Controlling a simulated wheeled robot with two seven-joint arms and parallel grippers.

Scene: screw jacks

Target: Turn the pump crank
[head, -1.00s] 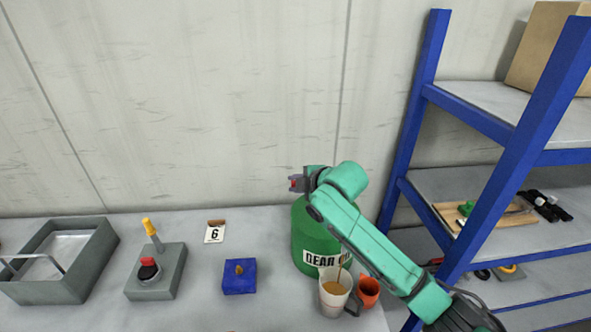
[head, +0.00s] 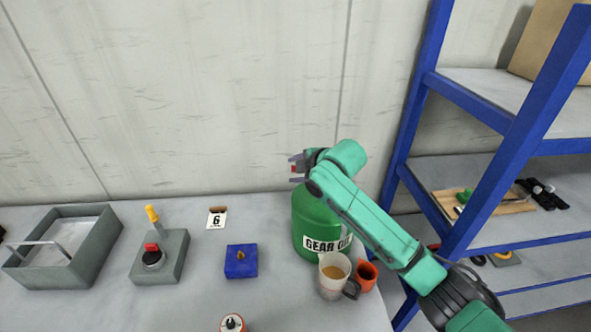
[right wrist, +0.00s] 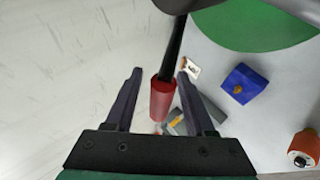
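A green drum (head: 311,220) labelled GEAR OIL stands on the bench. The crank's red handle (right wrist: 163,98) sits on a dark arm (right wrist: 175,50) in the right wrist view. It shows as a small red spot in the head view (head: 293,168). My right gripper (head: 296,168) is above the drum's left side, its fingers spread around the handle. In the wrist view its fingers (right wrist: 160,80) stand apart, with the handle between them, nearer the right finger. A white mug (head: 332,283) holding brown liquid stands in front of the drum. My forearm hides the drum's top. My left gripper is out of view.
An orange cup (head: 366,276) stands close right of the mug. A blue block (head: 241,262), grey switch box (head: 174,262), number card (head: 217,219) and grey tray (head: 95,262) are leftward. A blue-framed shelf (head: 408,150) stands right. A wall is behind.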

